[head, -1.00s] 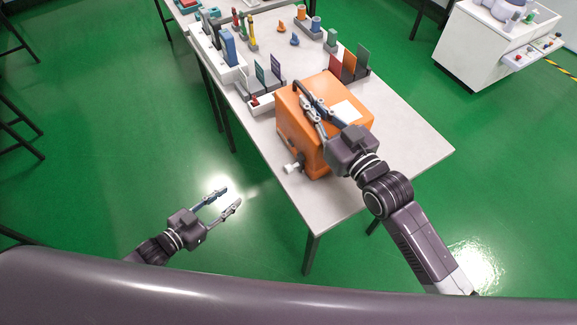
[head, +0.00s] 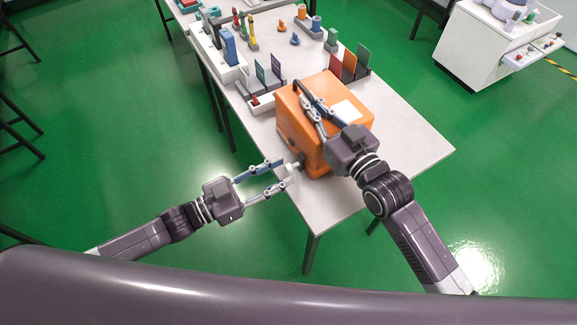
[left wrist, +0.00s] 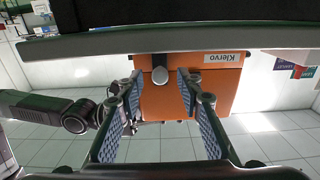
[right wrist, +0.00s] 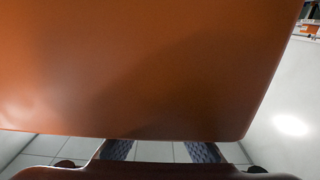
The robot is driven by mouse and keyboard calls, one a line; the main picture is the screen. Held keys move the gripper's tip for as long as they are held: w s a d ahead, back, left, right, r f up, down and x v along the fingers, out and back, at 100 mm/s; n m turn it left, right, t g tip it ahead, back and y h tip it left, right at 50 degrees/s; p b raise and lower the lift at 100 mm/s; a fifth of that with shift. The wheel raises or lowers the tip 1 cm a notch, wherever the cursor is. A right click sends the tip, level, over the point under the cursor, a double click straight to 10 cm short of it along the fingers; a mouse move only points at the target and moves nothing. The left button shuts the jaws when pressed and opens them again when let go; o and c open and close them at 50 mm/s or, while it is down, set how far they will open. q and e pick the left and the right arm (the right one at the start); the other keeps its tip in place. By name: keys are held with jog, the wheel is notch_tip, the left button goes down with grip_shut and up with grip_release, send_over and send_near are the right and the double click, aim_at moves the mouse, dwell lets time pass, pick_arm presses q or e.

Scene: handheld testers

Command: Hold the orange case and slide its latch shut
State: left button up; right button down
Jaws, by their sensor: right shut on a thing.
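The orange case (head: 300,130) stands on the table, with a dark handle (head: 298,90) on top. My left gripper (head: 284,172) is open at the case's left side. Its fingertips (left wrist: 161,82) stand on either side of the knob, with gaps visible.
The pale table (head: 415,150) has bare room right of the case and at its front corner. A white cart (head: 490,50) stands apart.

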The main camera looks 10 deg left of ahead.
aim_at(289, 168)
pick_arm(q)
jog(key=shift+x, duration=1.55)
jog(key=shift+c, duration=0.2)
grip_shut()
